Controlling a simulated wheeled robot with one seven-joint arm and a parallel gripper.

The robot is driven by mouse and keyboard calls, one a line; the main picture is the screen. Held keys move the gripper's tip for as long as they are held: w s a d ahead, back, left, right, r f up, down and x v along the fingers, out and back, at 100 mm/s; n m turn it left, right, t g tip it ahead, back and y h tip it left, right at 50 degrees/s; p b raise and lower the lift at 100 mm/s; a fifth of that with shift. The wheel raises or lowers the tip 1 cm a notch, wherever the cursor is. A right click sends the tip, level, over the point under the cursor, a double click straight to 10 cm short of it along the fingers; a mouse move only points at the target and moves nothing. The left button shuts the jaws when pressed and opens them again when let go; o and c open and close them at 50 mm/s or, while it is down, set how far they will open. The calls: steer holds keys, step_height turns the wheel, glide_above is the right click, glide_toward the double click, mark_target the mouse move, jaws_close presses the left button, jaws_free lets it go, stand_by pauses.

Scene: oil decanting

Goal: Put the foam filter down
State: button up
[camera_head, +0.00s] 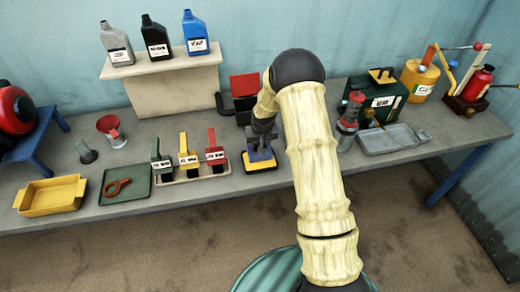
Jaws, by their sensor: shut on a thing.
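My gripper (262,146) points down over the middle of the bench, at the end of my cream-coloured arm. It is shut on a small dark thing, which I take to be the foam filter; the fingers mostly hide it. Directly below is a low blue-and-yellow block (260,165) near the bench's front edge. I cannot tell whether the held thing touches this block or hangs just above it.
Left of the gripper, a rack holds green, yellow and red-handled tools (189,158). A black box with a red lid (244,86) stands behind. A grey tray (393,139) and green case (384,103) are right. A yellow tray (50,195) is far left.

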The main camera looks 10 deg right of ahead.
steer(key=shift+f+p, duration=0.6)
steer(key=shift+f, duration=1.5)
steer(key=shift+f, duration=0.15)
steer(key=o, duration=1.2)
steer(key=shift+a, duration=0.1)
steer(key=shift+w, duration=0.1)
steer(key=shift+r, duration=0.2)
steer(key=b+v, duration=0.2)
steer(key=v, duration=1)
steer(key=shift+b, duration=0.3)
